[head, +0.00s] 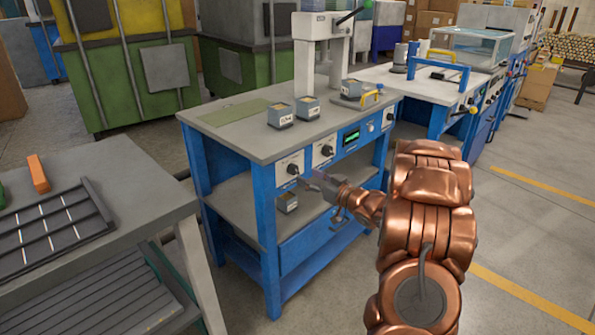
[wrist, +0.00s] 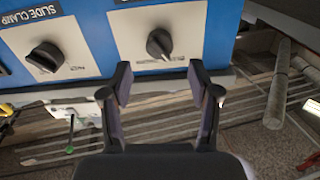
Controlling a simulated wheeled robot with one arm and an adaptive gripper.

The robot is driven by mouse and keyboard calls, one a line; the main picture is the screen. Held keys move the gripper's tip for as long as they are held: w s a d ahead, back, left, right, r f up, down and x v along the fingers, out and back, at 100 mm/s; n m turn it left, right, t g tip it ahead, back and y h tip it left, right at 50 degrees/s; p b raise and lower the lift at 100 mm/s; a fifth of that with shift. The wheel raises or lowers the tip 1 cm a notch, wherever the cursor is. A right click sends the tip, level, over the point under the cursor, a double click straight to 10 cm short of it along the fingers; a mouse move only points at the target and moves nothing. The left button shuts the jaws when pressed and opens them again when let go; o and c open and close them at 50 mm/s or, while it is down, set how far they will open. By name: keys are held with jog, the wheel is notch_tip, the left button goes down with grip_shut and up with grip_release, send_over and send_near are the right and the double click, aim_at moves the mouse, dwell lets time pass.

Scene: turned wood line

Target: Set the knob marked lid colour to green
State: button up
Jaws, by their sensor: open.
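In the wrist view, a black knob (wrist: 160,44) on a white plate sits on a blue panel, just beyond and between my fingertips. A second black knob (wrist: 45,58) is at the left, beside a label reading "SLIDE CLAMP". No label reading lid colour is legible, and the small marks around the knobs are too small to read. My gripper (wrist: 160,82) is open and empty, its fingers apart from the middle knob. In the head view, my gripper (head: 306,180) is close to the front of the blue bench, near the left knob (head: 293,169); another knob (head: 326,150) is to its right.
The blue bench (head: 230,146) carries small grey boxes (head: 308,107) and a white press (head: 307,60). A green-lit display (head: 351,136) is on its front. A grey table (head: 140,190) with a dark rack (head: 50,232) stands at the left. Floor at the right is open.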

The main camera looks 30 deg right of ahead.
aim_at(298, 171)
jog(key=shift+x, duration=2.85)
jog(key=c, duration=1.1)
jog(key=shift+c, duration=0.2)
